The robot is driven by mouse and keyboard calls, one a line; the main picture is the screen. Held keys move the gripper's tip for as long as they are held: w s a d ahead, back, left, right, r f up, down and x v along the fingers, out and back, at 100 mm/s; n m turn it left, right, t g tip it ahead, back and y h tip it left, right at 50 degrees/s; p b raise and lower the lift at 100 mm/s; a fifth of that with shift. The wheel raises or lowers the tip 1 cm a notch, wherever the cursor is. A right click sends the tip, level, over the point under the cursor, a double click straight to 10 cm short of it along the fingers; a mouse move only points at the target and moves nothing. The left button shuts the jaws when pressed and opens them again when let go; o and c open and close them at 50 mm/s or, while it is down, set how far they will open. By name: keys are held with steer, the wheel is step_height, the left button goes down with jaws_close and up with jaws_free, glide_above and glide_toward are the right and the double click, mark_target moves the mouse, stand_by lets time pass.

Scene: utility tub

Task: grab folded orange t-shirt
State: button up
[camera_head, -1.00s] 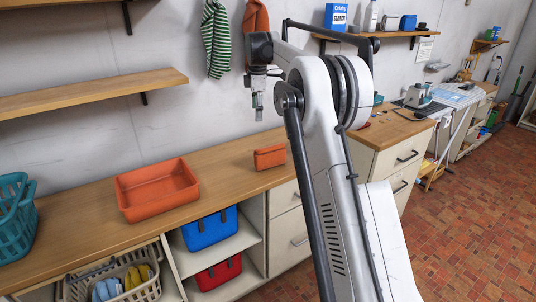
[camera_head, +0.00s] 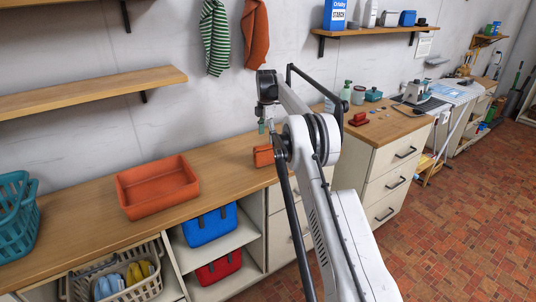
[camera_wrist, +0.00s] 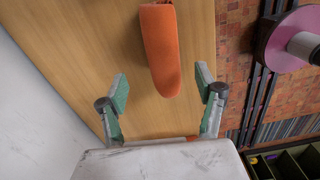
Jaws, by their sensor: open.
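The folded orange t-shirt (camera_wrist: 161,50) lies on the wooden counter as a narrow upright-looking bundle. In the head view the folded orange t-shirt (camera_head: 263,156) shows only in part, with my arm in front of its right side. My gripper (camera_wrist: 162,88) is open, with green-padded fingers spread apart. In the wrist view the near end of the shirt lies between and just ahead of the fingertips, with free room on both sides. In the head view my gripper (camera_head: 266,127) is above the counter near the shirt. Nothing is held.
An orange tub (camera_head: 157,187) stands on the counter (camera_head: 222,152) left of the shirt. A teal basket (camera_head: 14,215) is at the far left. A wall shelf (camera_head: 90,92) juts out above. Green striped (camera_head: 215,38) and rust cloths (camera_head: 255,35) hang on the wall behind.

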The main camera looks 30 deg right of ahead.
mark_target(268, 150)
steer(key=shift+d+f, duration=0.2)
steer(key=shift+f, duration=1.9)
steer(key=shift+d+f, duration=0.15)
steer(key=shift+f, duration=1.95)
steer(key=c, duration=1.3)
steer(key=shift+c, duration=0.4)
steer(key=shift+r, duration=0.2)
